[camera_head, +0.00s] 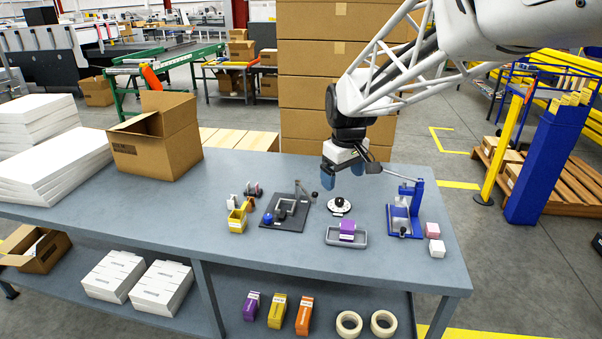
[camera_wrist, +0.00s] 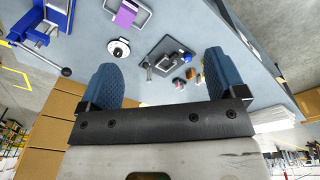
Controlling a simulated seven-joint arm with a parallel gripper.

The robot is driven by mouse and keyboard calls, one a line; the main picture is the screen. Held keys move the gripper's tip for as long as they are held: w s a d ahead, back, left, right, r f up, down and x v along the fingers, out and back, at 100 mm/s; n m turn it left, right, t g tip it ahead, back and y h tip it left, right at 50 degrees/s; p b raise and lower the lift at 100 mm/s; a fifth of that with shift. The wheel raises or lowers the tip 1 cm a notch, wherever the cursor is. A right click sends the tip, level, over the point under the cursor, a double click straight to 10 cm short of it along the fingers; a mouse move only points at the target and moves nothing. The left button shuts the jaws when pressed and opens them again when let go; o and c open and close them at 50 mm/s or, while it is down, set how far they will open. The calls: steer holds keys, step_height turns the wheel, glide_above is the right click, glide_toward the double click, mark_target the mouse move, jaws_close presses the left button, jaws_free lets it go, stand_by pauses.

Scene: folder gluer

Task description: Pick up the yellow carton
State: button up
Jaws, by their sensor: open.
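The yellow carton (camera_head: 277,311) stands on the lower shelf under the table, between a purple carton (camera_head: 251,306) and an orange carton (camera_head: 304,315). I do not see it in the wrist view. My gripper (camera_head: 342,174) is above the back part of the tabletop, well above and behind the cartons. In the wrist view my gripper (camera_wrist: 158,80) has its two blue fingers wide apart, with nothing between them.
The tabletop edge overhangs the shelf. Tape rolls (camera_head: 349,324) and white stacks (camera_head: 113,276) share the shelf.

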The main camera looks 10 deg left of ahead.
steer(key=w+a+f+n, duration=0.2)
steer(key=w+a+f, duration=0.25)
steer(key=a, duration=0.35)
steer(key=w+a+f+n, duration=0.2)
steer(key=w+a+f, duration=0.3)
steer(key=a, duration=0.4)
steer(key=n+g, duration=0.1)
steer(key=n, duration=0.4)
glide_toward(238, 215)
steer(key=s, duration=0.2)
steer(key=shift+d+f, duration=0.1)
steer(key=shift+d, duration=0.1)
steer(key=shift+f, duration=1.35)
steer(key=shift+s+d+f, duration=0.15)
steer(key=shift+f, duration=2.4)
